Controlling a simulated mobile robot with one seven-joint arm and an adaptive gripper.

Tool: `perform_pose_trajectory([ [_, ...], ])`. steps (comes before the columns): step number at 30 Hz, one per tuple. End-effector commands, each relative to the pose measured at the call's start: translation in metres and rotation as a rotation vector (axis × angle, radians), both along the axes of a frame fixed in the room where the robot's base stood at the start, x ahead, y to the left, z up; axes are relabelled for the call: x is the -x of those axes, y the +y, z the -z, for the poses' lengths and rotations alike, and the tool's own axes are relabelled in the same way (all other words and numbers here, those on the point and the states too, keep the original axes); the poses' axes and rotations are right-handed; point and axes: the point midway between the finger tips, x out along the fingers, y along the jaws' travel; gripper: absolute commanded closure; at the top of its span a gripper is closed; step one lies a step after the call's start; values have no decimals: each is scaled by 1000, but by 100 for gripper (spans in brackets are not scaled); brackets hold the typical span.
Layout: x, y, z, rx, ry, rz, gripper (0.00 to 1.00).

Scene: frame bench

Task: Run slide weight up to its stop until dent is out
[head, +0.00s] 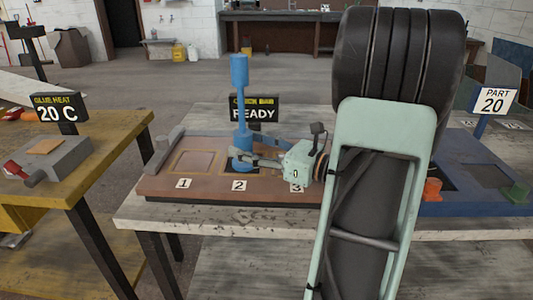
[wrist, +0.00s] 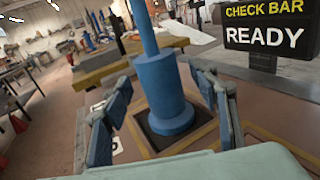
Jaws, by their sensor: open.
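A blue slide puller stands upright over the bay marked 2 on the brown panel (head: 160,187). It has a wide top end (head: 239,68), a thin rod (head: 241,108) and a wider lower cylinder (head: 243,145), which looks like the slide weight. In the wrist view the weight (wrist: 163,88) sits low on the rod, over a dark square. My gripper (head: 251,160) is low beside it, its open fingers (wrist: 165,100) on either side of the weight with gaps showing. The dent is not visible.
A "READY" check bar sign (head: 254,109) stands behind the puller. On the left bench, a "GLUE HEAT 20 C" sign (head: 58,108) stands by a grey block (head: 45,160). A "PART 20" sign (head: 493,100) and a blue tray (head: 470,205) are at right. A grey bar (head: 163,150) edges the panel.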

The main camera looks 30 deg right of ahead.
Motion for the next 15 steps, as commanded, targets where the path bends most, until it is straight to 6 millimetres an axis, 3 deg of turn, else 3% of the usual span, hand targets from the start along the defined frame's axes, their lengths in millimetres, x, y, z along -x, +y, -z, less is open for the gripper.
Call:
perform_pose_trajectory([
  [6,-17,9,0,1,-2,0,45],
  [15,-19,10,-1,1,-2,1,45],
])
